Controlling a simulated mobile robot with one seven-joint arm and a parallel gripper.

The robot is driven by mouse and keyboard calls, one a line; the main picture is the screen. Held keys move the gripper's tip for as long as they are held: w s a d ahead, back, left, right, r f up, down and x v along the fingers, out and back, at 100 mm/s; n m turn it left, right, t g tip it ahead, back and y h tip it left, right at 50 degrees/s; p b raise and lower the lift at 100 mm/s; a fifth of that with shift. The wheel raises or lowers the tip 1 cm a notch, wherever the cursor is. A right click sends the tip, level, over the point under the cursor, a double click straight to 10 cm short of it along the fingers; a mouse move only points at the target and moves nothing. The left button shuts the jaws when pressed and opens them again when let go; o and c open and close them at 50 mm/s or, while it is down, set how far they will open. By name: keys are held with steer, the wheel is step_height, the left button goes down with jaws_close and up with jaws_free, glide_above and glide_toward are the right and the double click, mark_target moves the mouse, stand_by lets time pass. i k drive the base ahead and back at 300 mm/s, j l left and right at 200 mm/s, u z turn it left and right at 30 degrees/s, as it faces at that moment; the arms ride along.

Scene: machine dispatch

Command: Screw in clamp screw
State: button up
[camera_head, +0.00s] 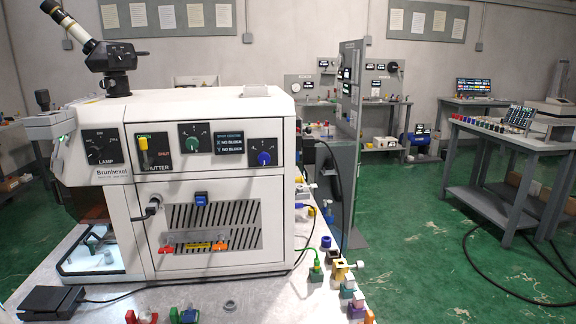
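A vented panel (212,226) below carries red, yellow and orange pieces. I cannot tell which part, if any, is the clamp screw. My gripper is not in view.
Small coloured pieces (346,288) line the bench's right edge, and others stand along its front. A grey ring (230,305) and a black pedal (52,302) lie on the bench. Green floor (420,250) is open to the right, with cables. A grey table (510,150) stands beyond.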

mark_target(104, 84)
steer(key=i+l+u, duration=0.1)
steer(key=l+u, duration=0.35)
steer(key=l, duration=0.15)
steer(key=l+u, duration=0.4)
steer(key=l, duration=0.2)
steer(key=k+l+u, duration=0.1)
steer(key=l+u, duration=0.35)
steer(key=l, duration=0.15)
